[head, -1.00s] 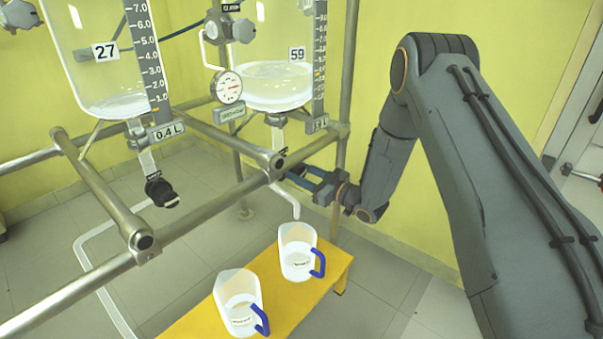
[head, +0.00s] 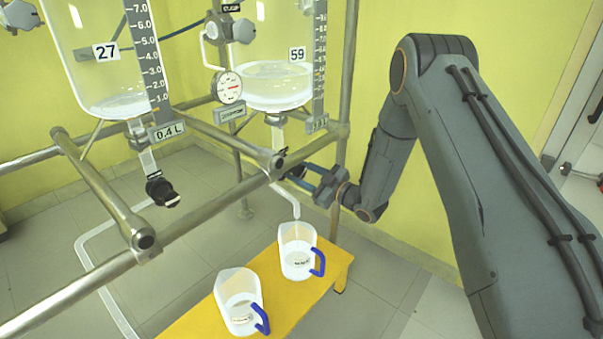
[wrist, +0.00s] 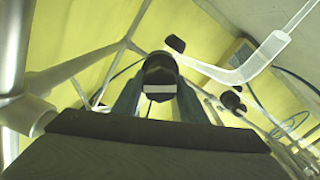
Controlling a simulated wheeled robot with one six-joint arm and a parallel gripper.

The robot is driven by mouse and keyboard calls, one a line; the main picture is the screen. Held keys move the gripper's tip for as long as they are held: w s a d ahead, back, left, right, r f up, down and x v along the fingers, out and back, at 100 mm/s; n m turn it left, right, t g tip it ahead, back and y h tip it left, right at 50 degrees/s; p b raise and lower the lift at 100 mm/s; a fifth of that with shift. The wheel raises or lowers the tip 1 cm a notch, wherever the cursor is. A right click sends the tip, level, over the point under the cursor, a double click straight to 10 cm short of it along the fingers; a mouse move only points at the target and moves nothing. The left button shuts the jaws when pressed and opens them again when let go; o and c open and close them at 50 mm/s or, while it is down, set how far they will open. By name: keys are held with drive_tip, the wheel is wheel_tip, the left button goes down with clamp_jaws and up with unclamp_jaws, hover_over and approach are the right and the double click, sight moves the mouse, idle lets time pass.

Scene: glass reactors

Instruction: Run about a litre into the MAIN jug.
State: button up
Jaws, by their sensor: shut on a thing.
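My gripper (head: 299,178) is shut on a black valve handle (wrist: 160,75) below the glass reactor marked 59 (head: 276,85). In the wrist view the handle, with a white stripe, sits between the two fingers. Clear liquid stands low in reactor 59. Its bent outlet pipe (head: 294,203) ends above the right jug (head: 298,262). The left jug (head: 233,289) stands nearer on the same yellow stool. I cannot make out a stream clearly.
Steel rails (head: 190,213) cross in front of the reactors. The yellow stool (head: 302,300) stands below; open floor lies around it.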

drive_tip(key=o, duration=1.1)
drive_tip(key=shift+s+a, duration=0.1)
drive_tip(key=shift+a, duration=0.1)
drive_tip(key=shift+c, duration=0.2)
drive_tip(key=shift+d, duration=0.1)
drive_tip(key=shift+d, duration=0.1)
drive_tip(key=v, duration=0.7)
drive_tip(key=shift+s+d+p, duration=0.2)
drive_tip(key=shift+d+p, duration=0.1)
drive_tip(key=shift+p, duration=0.1)
